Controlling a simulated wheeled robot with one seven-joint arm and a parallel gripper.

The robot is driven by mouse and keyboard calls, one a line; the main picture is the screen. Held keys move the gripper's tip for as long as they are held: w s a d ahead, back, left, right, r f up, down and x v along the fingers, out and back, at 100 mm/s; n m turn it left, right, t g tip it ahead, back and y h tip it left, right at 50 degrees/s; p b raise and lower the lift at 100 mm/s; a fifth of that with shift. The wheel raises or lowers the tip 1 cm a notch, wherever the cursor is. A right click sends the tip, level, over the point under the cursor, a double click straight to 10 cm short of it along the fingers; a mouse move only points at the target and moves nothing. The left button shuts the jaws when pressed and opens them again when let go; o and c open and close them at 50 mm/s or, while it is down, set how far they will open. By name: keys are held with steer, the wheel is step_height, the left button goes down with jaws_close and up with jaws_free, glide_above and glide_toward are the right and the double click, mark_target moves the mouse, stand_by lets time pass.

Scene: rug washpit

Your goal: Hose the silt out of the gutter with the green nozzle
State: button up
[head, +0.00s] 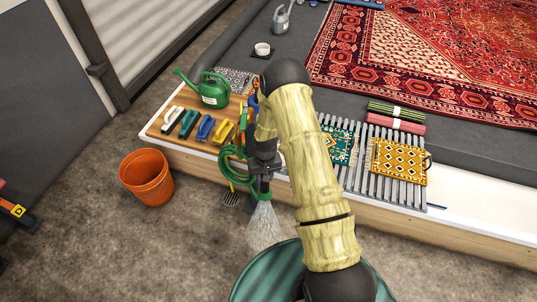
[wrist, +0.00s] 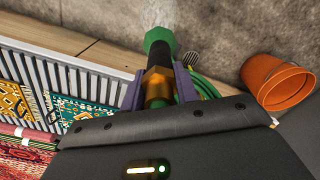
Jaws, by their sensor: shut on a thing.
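My gripper (head: 263,158) is shut on the green nozzle, past the front edge of the bench. In the wrist view the gripper's fingers (wrist: 159,88) close on its brass-coloured collar, and the green tip (wrist: 159,38) points away from me. A white fan of water (head: 263,226) leaves the nozzle downward, over the brown floor in the head view. The green hose (head: 232,168) hangs in loops beside the gripper. A grey slatted grating (head: 384,185) runs along the bench to the right. I cannot make out silt, or tell which channel is the gutter.
An orange bucket (head: 147,178) stands on the floor at left. A teal round tub (head: 262,276) is at the bottom, partly behind my arm. A green watering can (head: 207,90) and several brushes (head: 205,128) occupy the wooden board. Small rug samples (head: 400,161) lie on the grating.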

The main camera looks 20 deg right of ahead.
steer(key=s+r+p, duration=0.8)
steer(key=p, duration=0.8)
steer(key=shift+s+d, duration=0.15)
steer(key=shift+d, duration=0.05)
